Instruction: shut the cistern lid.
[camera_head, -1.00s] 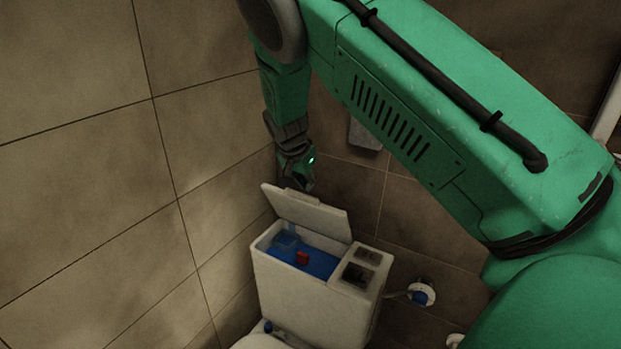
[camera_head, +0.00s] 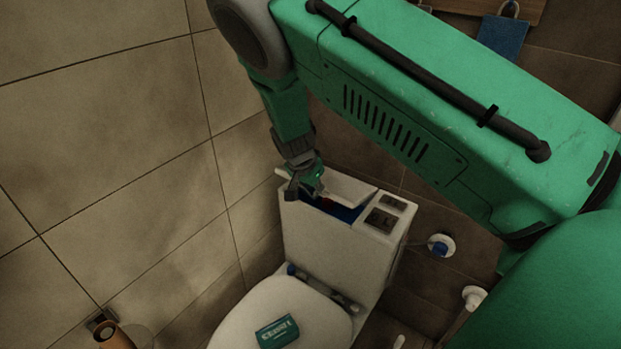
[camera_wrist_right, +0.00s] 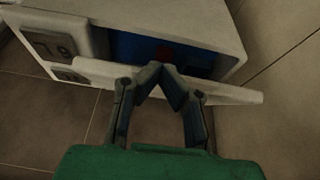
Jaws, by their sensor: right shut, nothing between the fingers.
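The cistern (camera_head: 325,243) is white and stands against the tiled wall, with a blue inside and something red in it. Its pale lid (camera_head: 350,188) is tilted over the opening, with a gap along the front where the blue still shows. My right gripper (camera_head: 305,192) is at the left part of the lid, its fingers partly in front of it. In the right wrist view the fingertips (camera_wrist_right: 158,70) meet with nothing between them, and lie at the lid (camera_wrist_right: 232,93). Whether they press on it is hard to tell. My left gripper is not in view.
The toilet seat cover (camera_head: 260,312) is down in front, with a green box (camera_head: 277,331) on it. Flush buttons (camera_head: 387,213) are at the cistern's right. A wall valve (camera_head: 440,245) is further right. Tiled wall is close on the left.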

